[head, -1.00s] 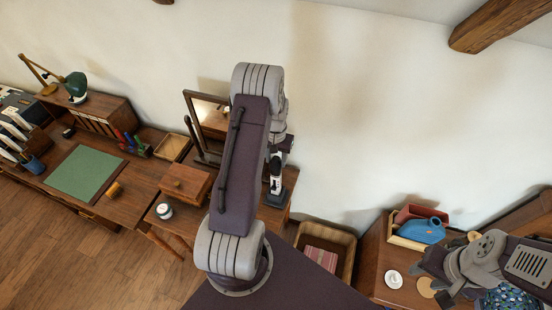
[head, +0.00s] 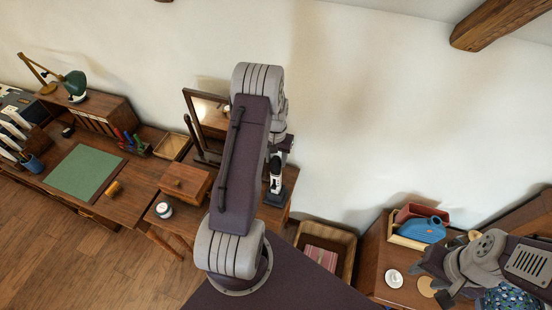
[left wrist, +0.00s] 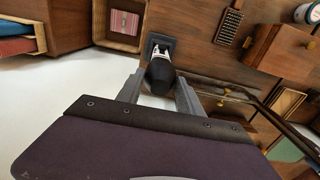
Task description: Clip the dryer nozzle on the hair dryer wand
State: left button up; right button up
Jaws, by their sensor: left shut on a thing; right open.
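The hair dryer wand (head: 276,183) stands upright on a dark base at the right end of the small wooden table; it is white and black. In the left wrist view the base (left wrist: 152,42) and the wand's white part (left wrist: 160,52) show beyond a dark rounded piece, which looks like the dryer nozzle (left wrist: 160,77). My left gripper (head: 281,150) is shut on this nozzle, over the wand's upper end. The nozzle hides the joint, so I cannot tell whether they are clipped together. My right gripper (head: 434,281) is open above the right-hand cabinet, far from the wand.
A tilting mirror (head: 209,112) and a small wooden box (head: 186,182) stand left of the wand, with a white jar (head: 164,210) near the front edge. A blue container (head: 421,230) sits on the right cabinet.

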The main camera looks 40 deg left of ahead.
pick_arm(q)
jog(key=shift+f, duration=0.3)
dwell(0.4)
jog(key=o, duration=1.4)
jog(key=shift+o, duration=0.3)
jog(key=o, duration=0.4)
jog(key=shift+r+p, duration=2.15)
jog(key=shift+r, duration=0.9)
